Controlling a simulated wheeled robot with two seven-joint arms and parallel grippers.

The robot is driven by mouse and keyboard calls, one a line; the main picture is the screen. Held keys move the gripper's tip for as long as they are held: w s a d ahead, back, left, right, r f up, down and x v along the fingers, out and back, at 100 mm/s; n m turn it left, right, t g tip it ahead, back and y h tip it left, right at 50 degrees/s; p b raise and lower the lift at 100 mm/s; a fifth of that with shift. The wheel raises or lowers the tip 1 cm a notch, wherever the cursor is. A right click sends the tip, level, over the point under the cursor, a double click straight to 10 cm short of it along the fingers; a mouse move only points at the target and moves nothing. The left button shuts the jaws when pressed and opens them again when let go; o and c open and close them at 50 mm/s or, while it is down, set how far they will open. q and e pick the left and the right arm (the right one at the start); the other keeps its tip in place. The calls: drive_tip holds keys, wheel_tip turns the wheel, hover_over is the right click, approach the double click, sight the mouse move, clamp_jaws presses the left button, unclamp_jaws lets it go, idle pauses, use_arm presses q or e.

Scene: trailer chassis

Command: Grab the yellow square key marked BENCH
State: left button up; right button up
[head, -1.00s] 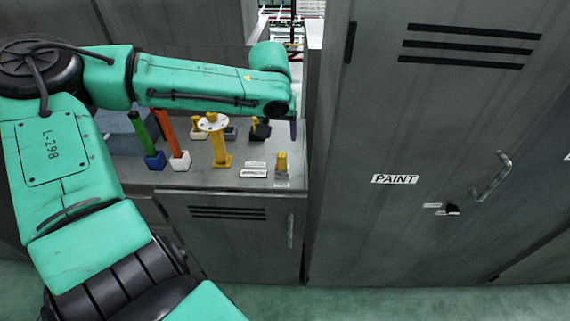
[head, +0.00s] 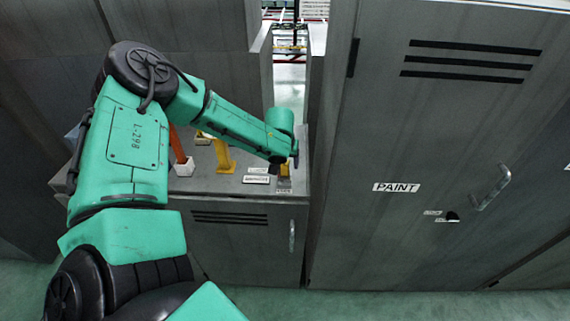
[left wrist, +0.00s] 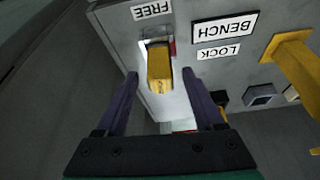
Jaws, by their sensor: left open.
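The yellow square key (left wrist: 160,70) stands on the bench top, with upside-down labels FREE, BENCH (left wrist: 224,27) and LOCK beside it in the left wrist view. In the head view the key (head: 284,169) is mostly hidden by my arm. My left gripper (left wrist: 160,74) is open, its two dark purple fingers on either side of the key. A gap shows between the key and each finger. In the head view the left gripper (head: 295,157) is over the key, largely hidden by its own wrist. My right gripper is not in view.
A yellow post (head: 222,155) and an orange handle in a white block (head: 183,168) stand left of the key. The tall PAINT cabinet (head: 420,130) rises close on the right. The bench's front edge lies just before the key.

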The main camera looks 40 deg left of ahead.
use_arm(q)
drive_tip(key=shift+s, duration=0.1)
clamp_jaws()
drive_tip(key=shift+r, duration=0.1)
